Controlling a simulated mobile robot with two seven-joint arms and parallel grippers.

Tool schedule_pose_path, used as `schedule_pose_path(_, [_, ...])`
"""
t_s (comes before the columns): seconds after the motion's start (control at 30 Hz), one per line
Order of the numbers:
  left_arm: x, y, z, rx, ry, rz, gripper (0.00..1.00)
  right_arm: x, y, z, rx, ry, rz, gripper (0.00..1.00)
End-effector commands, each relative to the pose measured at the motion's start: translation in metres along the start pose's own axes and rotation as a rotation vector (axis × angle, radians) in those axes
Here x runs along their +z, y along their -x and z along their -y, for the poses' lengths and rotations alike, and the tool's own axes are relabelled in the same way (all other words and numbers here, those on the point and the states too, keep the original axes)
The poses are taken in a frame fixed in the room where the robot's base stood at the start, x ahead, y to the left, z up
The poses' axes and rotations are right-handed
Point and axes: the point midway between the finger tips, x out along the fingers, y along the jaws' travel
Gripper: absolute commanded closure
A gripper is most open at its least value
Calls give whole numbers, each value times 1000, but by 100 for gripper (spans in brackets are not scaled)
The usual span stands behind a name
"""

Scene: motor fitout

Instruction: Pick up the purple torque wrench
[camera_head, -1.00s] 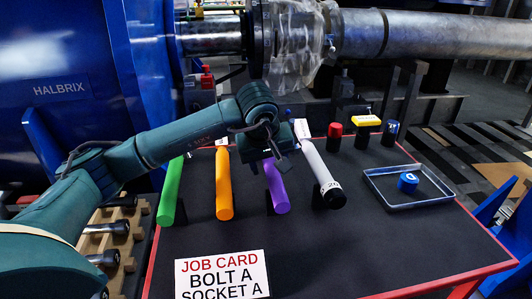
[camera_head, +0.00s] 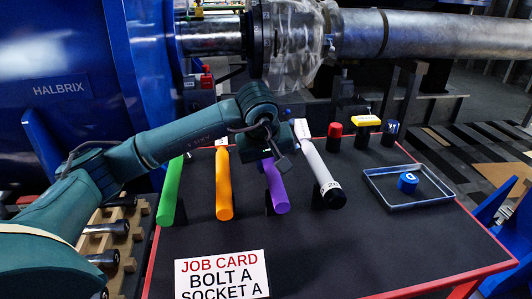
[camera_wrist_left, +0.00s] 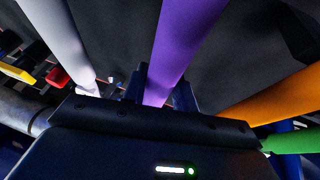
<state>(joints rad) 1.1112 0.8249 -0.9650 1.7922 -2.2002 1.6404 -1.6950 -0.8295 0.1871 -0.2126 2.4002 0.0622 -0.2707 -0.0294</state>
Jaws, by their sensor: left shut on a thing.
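The purple torque wrench (camera_head: 277,188) lies with its handle toward the front of the dark table, between the orange and white wrenches. My left gripper (camera_head: 262,150) is over its far end. In the left wrist view the purple wrench (camera_wrist_left: 183,45) runs between the two fingers of my left gripper (camera_wrist_left: 158,88), which are shut on it. The wrench still appears to rest in its place, and its gripped end is partly hidden by the gripper. My right gripper is not in view.
The orange wrench (camera_head: 223,185) and green wrench (camera_head: 171,190) lie to the left, the white wrench (camera_head: 318,172) close on the right. A metal tray (camera_head: 389,199) with a blue socket (camera_head: 407,183) stands at right. A job card (camera_head: 222,276) is in front.

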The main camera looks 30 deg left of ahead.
Motion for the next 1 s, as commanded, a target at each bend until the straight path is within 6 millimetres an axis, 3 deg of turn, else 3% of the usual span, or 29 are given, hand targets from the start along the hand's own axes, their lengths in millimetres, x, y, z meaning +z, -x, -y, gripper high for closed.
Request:
schedule_pose_path(0.27, [-6,11,-3,5,2,-6,100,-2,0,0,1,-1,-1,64])
schedule_pose_path(0.73, [-35,83,-19,6,1,-5,100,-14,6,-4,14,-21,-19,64])
schedule_pose_path(1.0, [-39,93,-21,5,1,-4,100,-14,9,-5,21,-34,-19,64])
